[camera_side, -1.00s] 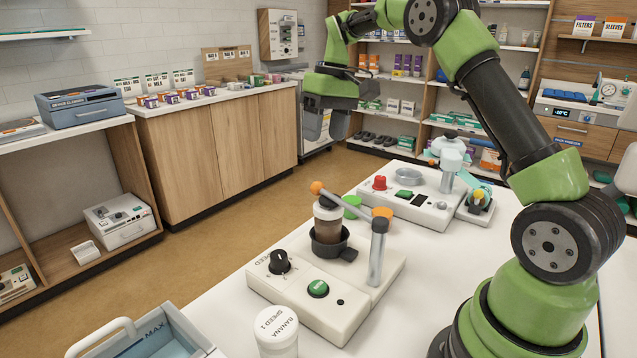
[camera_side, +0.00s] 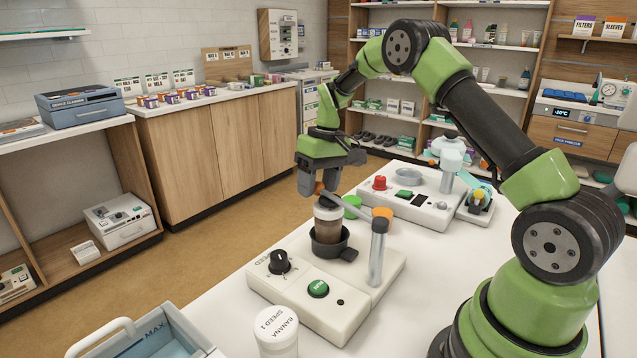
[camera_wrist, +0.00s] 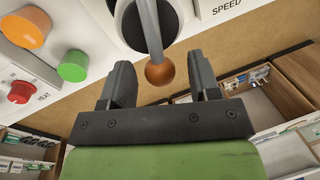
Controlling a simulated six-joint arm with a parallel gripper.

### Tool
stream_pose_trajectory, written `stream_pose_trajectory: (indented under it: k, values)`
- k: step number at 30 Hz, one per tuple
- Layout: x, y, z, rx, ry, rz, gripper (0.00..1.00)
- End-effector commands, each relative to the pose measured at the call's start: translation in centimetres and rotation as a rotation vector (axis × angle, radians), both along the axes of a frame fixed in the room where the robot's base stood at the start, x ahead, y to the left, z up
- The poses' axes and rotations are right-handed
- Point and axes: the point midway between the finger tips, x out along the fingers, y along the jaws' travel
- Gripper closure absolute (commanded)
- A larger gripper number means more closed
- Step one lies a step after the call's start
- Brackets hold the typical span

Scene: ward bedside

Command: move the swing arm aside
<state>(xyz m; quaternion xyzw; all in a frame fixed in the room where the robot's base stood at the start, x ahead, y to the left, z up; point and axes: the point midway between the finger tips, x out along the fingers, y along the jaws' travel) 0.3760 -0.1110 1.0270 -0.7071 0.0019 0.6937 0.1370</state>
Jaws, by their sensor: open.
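The swing arm (camera_side: 346,207) is a grey bar on an upright post with an orange cap (camera_side: 382,213). It reaches left over the lidded cup (camera_side: 328,231) in the dark holder, ending in an orange ball. My gripper (camera_side: 318,187) is at that ball end, pointing down, with the fingers on either side of it. In the wrist view the ball (camera_wrist: 160,73) lies between the two open fingers, with a gap on each side. The bar (camera_wrist: 150,28) runs up from it. My fingers partly hide the ball in the side view.
The white base (camera_side: 325,290) carries a black knob (camera_side: 279,262) and a green button (camera_side: 318,288). A white jar (camera_side: 277,330) stands in front. A green disc (camera_side: 352,205) and a second white device (camera_side: 415,200) are behind. The table front right is clear.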

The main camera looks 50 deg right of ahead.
Motion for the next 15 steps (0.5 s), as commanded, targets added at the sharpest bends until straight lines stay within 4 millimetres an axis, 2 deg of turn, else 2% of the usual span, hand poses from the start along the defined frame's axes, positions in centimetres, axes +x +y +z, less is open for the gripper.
stream_pose_trajectory:
  k: [4, 5, 9, 12, 15]
  values:
    - [0.00, 0.00, 0.01, 0.000, 0.000, 0.000, 0.44]
    - [0.00, 0.00, 0.02, 0.000, 0.000, 0.000, 0.48]
    - [0.00, -0.02, 0.04, 0.000, 0.000, 0.000, 0.80]
    - [0.01, -0.01, 0.05, 0.000, 0.000, 0.000, 1.00]
    - [0.00, -0.03, 0.06, 0.000, -0.001, 0.000, 1.00]
